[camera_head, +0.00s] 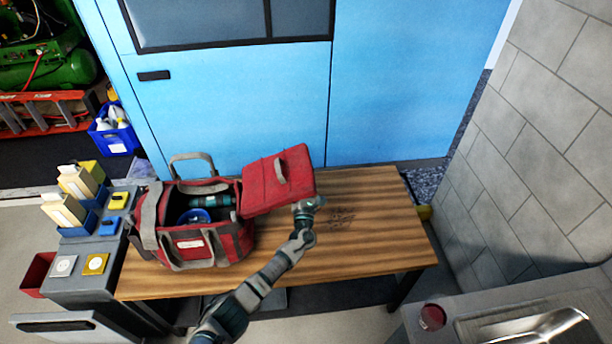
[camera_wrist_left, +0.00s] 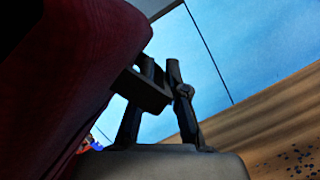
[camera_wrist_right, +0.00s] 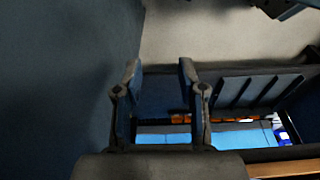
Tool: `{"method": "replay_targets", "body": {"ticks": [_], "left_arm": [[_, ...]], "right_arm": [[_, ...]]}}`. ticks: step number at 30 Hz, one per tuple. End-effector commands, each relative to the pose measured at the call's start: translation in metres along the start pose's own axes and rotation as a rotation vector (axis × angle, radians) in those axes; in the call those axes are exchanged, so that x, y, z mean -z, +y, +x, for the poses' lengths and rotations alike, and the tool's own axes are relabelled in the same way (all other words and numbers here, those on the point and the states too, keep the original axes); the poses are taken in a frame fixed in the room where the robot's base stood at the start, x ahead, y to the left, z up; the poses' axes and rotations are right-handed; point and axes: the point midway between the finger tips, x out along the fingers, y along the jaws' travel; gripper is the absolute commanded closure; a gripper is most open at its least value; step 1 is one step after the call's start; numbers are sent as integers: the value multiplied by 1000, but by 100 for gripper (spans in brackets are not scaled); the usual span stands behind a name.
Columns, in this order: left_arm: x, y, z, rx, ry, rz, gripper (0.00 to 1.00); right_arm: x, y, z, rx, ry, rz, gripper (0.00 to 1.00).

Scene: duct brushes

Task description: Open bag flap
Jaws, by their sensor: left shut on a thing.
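The red bag (camera_head: 218,240) with grey straps stands on the left of the wooden table. Its red flap (camera_head: 262,188) is swung up and out to the right, so the inside of the bag shows, with a blue round thing (camera_head: 194,215) and a teal cylinder in it. A grey loop (camera_head: 280,172) crosses the flap. My left gripper (camera_head: 308,206) is at the flap's lower right corner. In the left wrist view my left gripper (camera_wrist_left: 160,82) is shut on a dark loop (camera_wrist_left: 140,92) beside the red flap (camera_wrist_left: 75,75). My right gripper (camera_wrist_right: 160,68) is open and empty, seen only in its wrist view.
The wooden table (camera_head: 370,235) is clear right of the bag. A grey side unit (camera_head: 75,265) with boxes stands to the left. Blue doors (camera_head: 400,80) rise behind, a grey tiled wall (camera_head: 540,150) is at right, and a sink (camera_head: 530,325) is at lower right.

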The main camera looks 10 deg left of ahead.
Motion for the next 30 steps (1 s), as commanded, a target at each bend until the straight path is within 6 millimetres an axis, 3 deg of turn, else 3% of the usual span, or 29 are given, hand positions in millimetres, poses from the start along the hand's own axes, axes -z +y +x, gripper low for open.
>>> {"method": "replay_targets", "body": {"ticks": [11,12,13,23,30], "left_arm": [[-2,0,0,1,-3,4,100],[-2,0,0,1,-3,3,81],[-2,0,0,1,-3,3,77],[-1,-1,-2,2,-3,2,77],[0,-1,-36,3,-1,0,77]], "right_arm": [[2,0,0,1,0,0,60],[2,0,0,1,0,0,60],[2,0,0,1,0,0,60],[0,1,0,0,-1,0,60],[0,1,0,0,0,0,60]]}}
